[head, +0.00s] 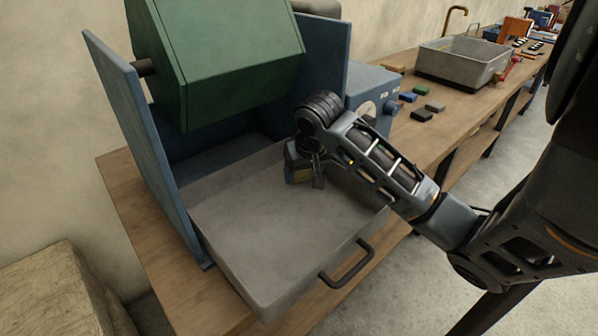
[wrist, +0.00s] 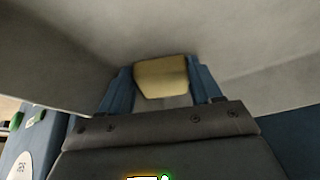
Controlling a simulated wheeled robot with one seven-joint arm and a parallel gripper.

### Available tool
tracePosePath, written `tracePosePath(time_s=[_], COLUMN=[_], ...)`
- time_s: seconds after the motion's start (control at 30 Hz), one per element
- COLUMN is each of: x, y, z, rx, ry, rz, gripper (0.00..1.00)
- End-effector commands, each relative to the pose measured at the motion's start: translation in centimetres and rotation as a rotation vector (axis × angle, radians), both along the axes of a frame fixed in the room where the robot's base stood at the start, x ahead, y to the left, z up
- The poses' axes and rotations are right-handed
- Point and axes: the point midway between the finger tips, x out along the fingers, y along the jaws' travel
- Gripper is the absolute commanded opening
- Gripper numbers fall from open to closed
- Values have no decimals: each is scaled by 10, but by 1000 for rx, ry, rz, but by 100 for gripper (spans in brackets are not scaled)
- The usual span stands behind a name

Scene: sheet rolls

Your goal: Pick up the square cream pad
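The square cream pad (wrist: 161,78) shows yellowish in the wrist view, between the two blue fingers of my gripper (wrist: 161,88). The fingers stand apart, one on each side of the pad, and little or no gap shows at its edges. I cannot tell whether they press on it. In the head view my gripper (head: 304,172) points down into the grey tray (head: 250,225), near its back right side. A small yellowish patch shows low at the gripper there, and the fingers hide most of the pad.
The tray has a dark handle (head: 346,264) and raised walls. A green drum (head: 225,55) hangs in a blue frame (head: 130,140) above its back. A blue box with a dial (head: 366,108) stands to the right. Small blocks and a grey bin (head: 463,62) lie farther along the bench.

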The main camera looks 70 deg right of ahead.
Motion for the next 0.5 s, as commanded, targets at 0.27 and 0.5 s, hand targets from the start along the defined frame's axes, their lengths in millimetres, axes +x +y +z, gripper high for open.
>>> tracePosePath(time_s=[0.27,0.5], x=[0,0], y=[0,0], z=[0,1], rx=[0,0], ry=[0,-1], rz=[0,0], gripper=[31,31])
